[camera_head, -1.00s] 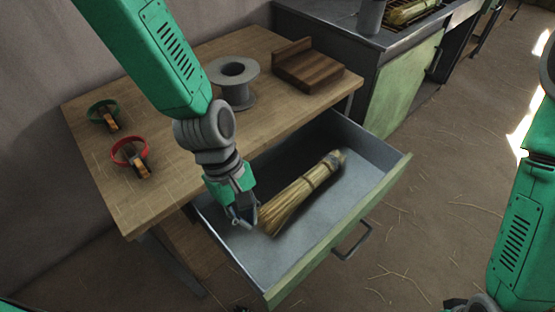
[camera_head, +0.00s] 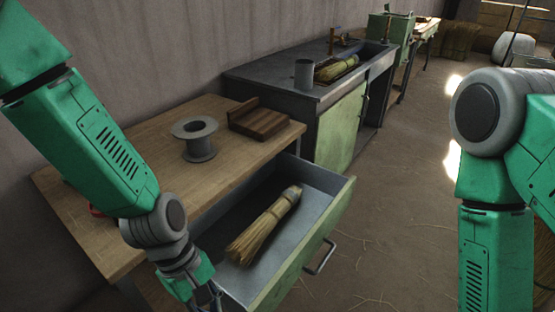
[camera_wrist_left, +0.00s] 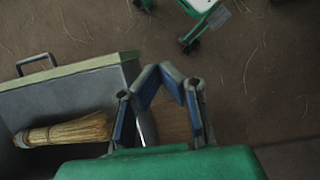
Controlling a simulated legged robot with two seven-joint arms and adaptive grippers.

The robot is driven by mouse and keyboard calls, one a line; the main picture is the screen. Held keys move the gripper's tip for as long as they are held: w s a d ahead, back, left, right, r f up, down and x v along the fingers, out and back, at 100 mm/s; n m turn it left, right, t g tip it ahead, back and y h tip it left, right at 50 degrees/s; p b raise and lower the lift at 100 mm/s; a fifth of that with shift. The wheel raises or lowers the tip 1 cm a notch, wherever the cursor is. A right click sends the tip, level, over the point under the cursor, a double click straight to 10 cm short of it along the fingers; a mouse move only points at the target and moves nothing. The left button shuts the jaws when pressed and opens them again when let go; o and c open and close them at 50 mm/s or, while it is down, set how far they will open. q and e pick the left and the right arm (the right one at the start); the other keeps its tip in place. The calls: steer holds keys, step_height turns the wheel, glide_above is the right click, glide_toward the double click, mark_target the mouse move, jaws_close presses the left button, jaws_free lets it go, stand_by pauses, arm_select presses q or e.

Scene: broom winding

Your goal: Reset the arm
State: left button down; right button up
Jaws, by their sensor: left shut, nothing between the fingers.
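My left arm comes in from the left in the head view. Its gripper (camera_head: 212,299) is at the bottom edge, partly cut off, near the drawer's front left corner. In the left wrist view the left gripper (camera_wrist_left: 168,72) has its fingertips together and holds nothing. The straw broom head (camera_head: 264,224) lies in the open drawer (camera_head: 318,208), apart from the gripper. It also shows in the left wrist view (camera_wrist_left: 68,132). My right arm stands at the right of the head view; its gripper is out of frame.
A red ring (camera_head: 96,211) is mostly hidden behind my left arm. Behind is a metal bench (camera_head: 275,76) with a grey cup (camera_head: 304,74). Floor to the right is open.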

arm_select(q)
steer(key=s+a+f+m+t+y, duration=0.3)
steer(key=s+a+f+m, duration=0.8)
steer(key=a, duration=0.5)
steer(key=shift+s+f+y, duration=0.3)
steer(key=shift+s+f, duration=0.15)
steer(key=shift+f, duration=0.15)
steer(key=shift+w, duration=0.15)
